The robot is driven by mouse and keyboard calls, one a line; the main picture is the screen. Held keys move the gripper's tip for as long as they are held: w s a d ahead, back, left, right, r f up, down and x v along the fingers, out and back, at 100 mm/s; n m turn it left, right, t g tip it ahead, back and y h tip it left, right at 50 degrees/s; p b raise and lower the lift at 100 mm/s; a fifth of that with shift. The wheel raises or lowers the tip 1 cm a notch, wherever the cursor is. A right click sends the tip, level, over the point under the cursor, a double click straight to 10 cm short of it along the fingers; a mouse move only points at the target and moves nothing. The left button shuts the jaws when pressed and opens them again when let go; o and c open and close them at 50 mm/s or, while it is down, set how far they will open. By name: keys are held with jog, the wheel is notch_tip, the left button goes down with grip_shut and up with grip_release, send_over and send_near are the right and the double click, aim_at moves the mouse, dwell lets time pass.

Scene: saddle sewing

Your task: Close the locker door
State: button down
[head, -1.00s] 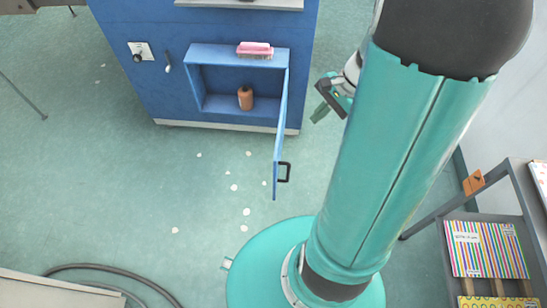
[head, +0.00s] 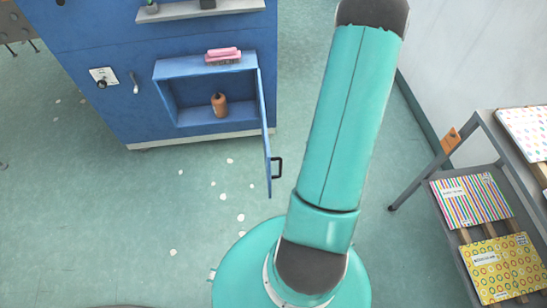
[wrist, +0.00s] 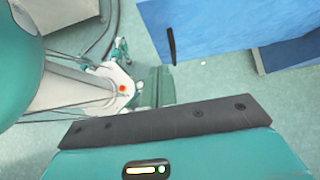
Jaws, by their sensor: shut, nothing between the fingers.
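The blue locker door (head: 265,135) stands open in the head view, swung out from the right side of the locker opening (head: 202,117). Its black handle (head: 278,167) is near the free end. In the wrist view, the door (wrist: 225,25) is a blue panel at the top, with the handle (wrist: 171,46) near its left end. My gripper (wrist: 165,122) shows at the bottom of the wrist view as a dark bolted edge on a teal body, shut and empty, apart from the door. In the head view my arm hides the gripper.
An orange-brown bottle (head: 219,105) stands inside the locker, and a pink brush (head: 223,56) lies on top. A grey rack (head: 437,180) with patterned boxes is at right. White scraps dot the otherwise open floor left of the door.

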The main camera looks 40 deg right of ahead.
jog(key=w+a+r+x, duration=0.1)
jog(key=r+x, duration=0.1)
jog(key=x, duration=1)
jog(key=shift+w+a+f, duration=0.25)
jog(key=shift+w+a, duration=0.05)
jog(key=shift+a, duration=0.3)
jog(key=shift+w, duration=0.1)
